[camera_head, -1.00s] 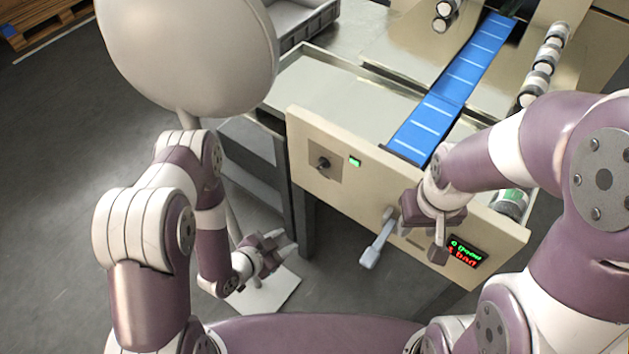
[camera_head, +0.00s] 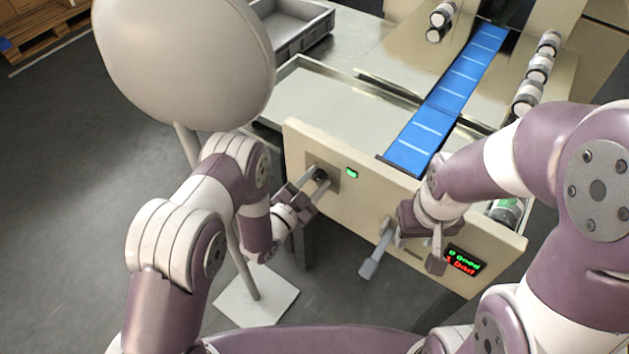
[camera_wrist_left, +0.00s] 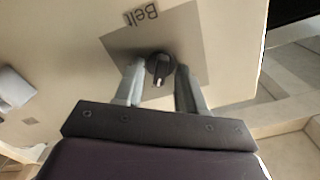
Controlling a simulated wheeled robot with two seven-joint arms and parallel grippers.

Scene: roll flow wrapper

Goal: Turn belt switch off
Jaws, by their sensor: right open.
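The belt switch is a black rotary knob (camera_wrist_left: 160,68) on a grey plate marked "Belt" (camera_wrist_left: 190,30), in the left wrist view. In the head view the plate (camera_head: 332,182) sits at the left end of the cream front panel, with a lit green indicator (camera_head: 351,173) beside it. My left gripper (camera_wrist_left: 158,88) is open, with one finger on each side of the knob; I cannot tell whether the fingers touch it. In the head view my left gripper (camera_head: 308,187) reaches the plate and partly covers the knob. My right gripper (camera_head: 424,240) is open in front of the panel's right part.
A grey lever handle (camera_head: 376,252) sticks out of the cream panel (camera_head: 400,200) beside my right gripper. A display (camera_head: 464,260) with green and red text is at the right. The blue belt (camera_head: 440,105) runs back from the panel. A pole on a white base (camera_head: 255,300) stands at the left.

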